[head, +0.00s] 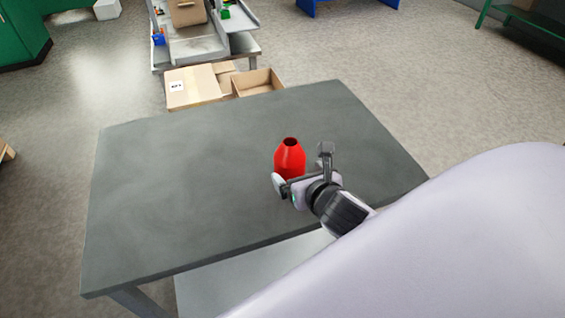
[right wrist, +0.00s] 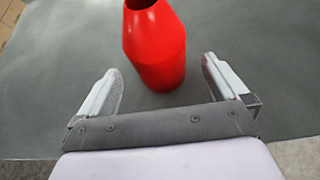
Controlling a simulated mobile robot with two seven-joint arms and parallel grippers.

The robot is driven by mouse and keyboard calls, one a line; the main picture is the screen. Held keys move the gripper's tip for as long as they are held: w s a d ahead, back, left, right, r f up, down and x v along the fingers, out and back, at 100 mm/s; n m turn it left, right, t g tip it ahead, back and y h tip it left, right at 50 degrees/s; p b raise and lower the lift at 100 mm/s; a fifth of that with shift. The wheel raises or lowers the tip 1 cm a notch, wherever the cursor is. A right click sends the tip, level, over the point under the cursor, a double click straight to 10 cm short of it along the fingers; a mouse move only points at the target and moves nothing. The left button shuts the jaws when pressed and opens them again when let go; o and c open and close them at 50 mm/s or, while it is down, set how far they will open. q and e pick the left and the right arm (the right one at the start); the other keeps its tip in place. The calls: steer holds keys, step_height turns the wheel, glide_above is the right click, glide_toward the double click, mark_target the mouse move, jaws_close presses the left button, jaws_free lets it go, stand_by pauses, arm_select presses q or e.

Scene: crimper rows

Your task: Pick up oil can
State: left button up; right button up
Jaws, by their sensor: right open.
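The red oil can (head: 289,157) stands upright on the grey table, right of its middle, with a dark round opening at the top. My right gripper (head: 300,168) is open and close in front of the can in the head view. In the right wrist view the can (right wrist: 156,50) stands just beyond and between the two spread fingers (right wrist: 162,85), with a gap on each side. The can's lower part is partly hidden by the gripper in the head view. My left gripper is not in view.
The grey table (head: 180,190) is otherwise bare, with much free room left of the can. Cardboard boxes (head: 195,86) lie beyond its far edge. A workbench (head: 190,47) with a brown container stands farther back. My right arm covers the lower right.

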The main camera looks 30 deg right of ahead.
steer(key=shift+a+x, duration=0.2)
steer(key=shift+x, duration=3.3)
steer(key=shift+f, duration=0.1)
steer(key=c, duration=0.9)
steer(key=shift+c, duration=0.7)
steer(key=shift+r, duration=0.25)
